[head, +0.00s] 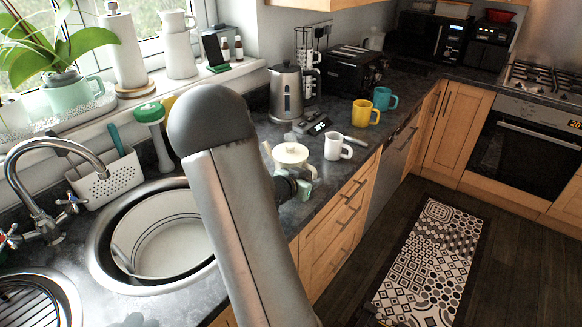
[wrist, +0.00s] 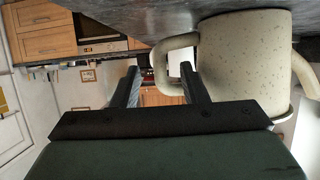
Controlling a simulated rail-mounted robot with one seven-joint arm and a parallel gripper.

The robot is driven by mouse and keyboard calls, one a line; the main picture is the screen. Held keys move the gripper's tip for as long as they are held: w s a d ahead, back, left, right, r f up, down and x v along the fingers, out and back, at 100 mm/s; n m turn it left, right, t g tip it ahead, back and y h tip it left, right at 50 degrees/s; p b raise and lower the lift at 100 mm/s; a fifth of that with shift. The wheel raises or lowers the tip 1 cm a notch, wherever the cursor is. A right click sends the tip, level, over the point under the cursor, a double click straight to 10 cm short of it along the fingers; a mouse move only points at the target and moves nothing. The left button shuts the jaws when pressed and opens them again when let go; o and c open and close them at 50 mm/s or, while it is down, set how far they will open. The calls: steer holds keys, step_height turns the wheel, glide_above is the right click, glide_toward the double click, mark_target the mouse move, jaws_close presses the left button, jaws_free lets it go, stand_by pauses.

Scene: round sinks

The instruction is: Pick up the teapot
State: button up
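The teapot (head: 291,155) is cream with a lid and stands upright on the dark counter, just past my arm in the head view. In the wrist view, its speckled body (wrist: 243,55) fills the upper right, upside down, with its looped handle (wrist: 174,50) towards the left. My gripper (wrist: 157,78) is open, its two dark fingers apart. The handle shows between and behind the fingers, and the right finger overlaps it. I cannot tell whether that finger passes through the loop. In the head view my gripper (head: 300,188) is beside the teapot's near right side, partly hidden by my arm.
A white jug (head: 337,147) stands right of the teapot. A yellow mug (head: 365,113), a teal mug (head: 384,98) and a steel kettle (head: 286,92) stand behind. A round sink (head: 103,265) lies left. The counter's front edge is close to the teapot.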

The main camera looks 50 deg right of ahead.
steer(key=shift+d+f, duration=0.2)
steer(key=shift+d, duration=0.35)
jaws_close()
steer(key=shift+r, duration=0.2)
